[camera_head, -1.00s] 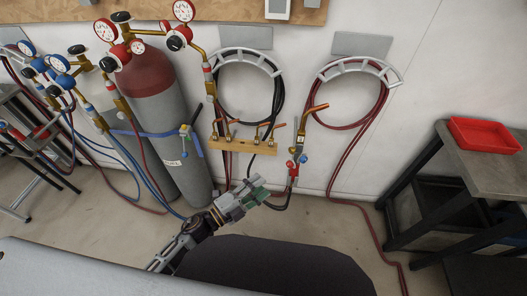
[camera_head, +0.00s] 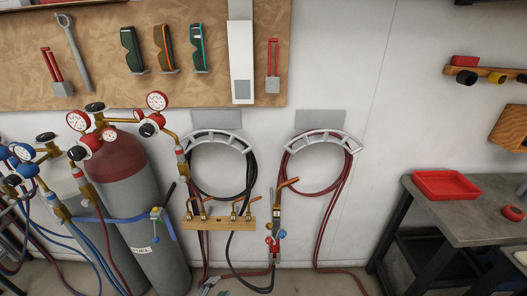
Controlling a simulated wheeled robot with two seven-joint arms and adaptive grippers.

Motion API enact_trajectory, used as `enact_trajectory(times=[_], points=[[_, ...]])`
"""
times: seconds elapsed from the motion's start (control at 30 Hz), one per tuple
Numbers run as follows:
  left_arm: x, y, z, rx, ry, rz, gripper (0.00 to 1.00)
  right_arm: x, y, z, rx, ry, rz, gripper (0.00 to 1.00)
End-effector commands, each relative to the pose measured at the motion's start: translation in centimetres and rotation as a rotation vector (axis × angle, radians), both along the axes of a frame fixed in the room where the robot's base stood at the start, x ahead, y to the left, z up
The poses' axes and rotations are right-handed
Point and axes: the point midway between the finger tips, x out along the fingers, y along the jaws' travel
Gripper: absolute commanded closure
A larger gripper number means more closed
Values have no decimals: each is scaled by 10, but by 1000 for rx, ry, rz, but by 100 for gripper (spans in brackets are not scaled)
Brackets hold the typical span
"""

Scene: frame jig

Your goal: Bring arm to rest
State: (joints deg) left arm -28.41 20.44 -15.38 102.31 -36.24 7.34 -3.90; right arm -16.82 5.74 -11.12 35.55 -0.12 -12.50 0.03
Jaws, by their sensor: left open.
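Most of the gripper and the arm are cut off by the frame. It appears apart from the hoses and the torch. My right gripper is out of view.
Gas cylinders (camera_head: 124,178) with gauges stand at the left. A wooden rack (camera_head: 222,224), coiled black and red hoses and a torch (camera_head: 276,215) hang on the wall. A dark table (camera_head: 462,225) with a red tray (camera_head: 446,184) stands at right.

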Motion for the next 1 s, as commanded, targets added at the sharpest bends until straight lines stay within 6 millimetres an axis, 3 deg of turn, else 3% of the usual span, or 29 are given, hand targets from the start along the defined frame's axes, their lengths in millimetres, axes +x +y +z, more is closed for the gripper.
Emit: enact_trajectory(times=[0.1, 0.47, 0.7, 1.0], points=[[-14, 25, -51, -11, 122, 75, 56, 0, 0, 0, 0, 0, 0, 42], [-84, 93, -186, -33, 462, 304, 56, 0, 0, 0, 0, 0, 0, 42], [-151, 133, -263, -43, 676, 461, 56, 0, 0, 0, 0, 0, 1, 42], [-248, 170, -337, -51, 918, 649, 56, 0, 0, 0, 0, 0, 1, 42]])
